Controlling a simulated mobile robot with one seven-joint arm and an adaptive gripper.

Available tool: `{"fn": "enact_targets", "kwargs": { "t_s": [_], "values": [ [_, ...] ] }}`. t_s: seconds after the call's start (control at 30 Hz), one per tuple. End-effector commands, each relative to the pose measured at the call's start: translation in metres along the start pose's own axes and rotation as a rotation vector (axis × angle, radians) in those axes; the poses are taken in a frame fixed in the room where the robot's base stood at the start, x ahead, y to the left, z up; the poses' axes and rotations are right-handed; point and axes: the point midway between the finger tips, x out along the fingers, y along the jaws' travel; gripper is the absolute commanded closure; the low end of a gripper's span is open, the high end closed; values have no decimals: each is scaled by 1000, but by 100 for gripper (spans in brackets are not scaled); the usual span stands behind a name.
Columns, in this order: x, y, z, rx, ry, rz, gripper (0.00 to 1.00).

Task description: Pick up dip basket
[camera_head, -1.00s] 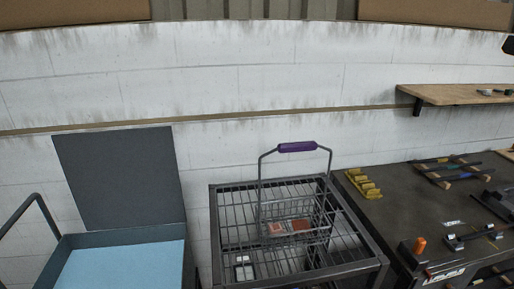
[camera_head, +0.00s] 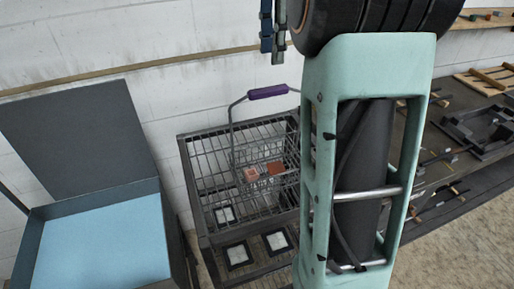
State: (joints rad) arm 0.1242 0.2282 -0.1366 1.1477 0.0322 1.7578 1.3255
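The dip basket (camera_head: 268,160) is a dark wire basket with a tall bail and a purple handle grip (camera_head: 268,92). It stands upright on the metal rack (camera_head: 205,185) and holds small reddish pieces (camera_head: 262,172). My gripper (camera_head: 272,45) seems to be the narrow blue and grey parts pointing down at the top edge, above and apart from the purple grip. Most of it is cut off, so its opening does not show. My arm link hides the right end of the handle and the rack's right side.
A tank with light-blue liquid (camera_head: 105,245) and a raised grey lid (camera_head: 75,135) stands left of the rack. A dark workbench (camera_head: 470,165) with tools lies to the right. A wall shelf (camera_head: 490,22) is at top right. The white wall stands close behind.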

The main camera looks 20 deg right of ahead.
Motion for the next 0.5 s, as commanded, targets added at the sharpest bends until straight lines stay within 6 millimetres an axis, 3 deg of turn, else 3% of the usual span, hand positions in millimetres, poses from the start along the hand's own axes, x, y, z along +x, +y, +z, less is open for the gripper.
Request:
{"fn": "enact_targets", "kwargs": {
  "t_s": [0.3,0.5],
  "values": [
    [40,3,3,-1,-2,14,64],
    [56,2,3,-2,-1,10,64]
  ]
}}
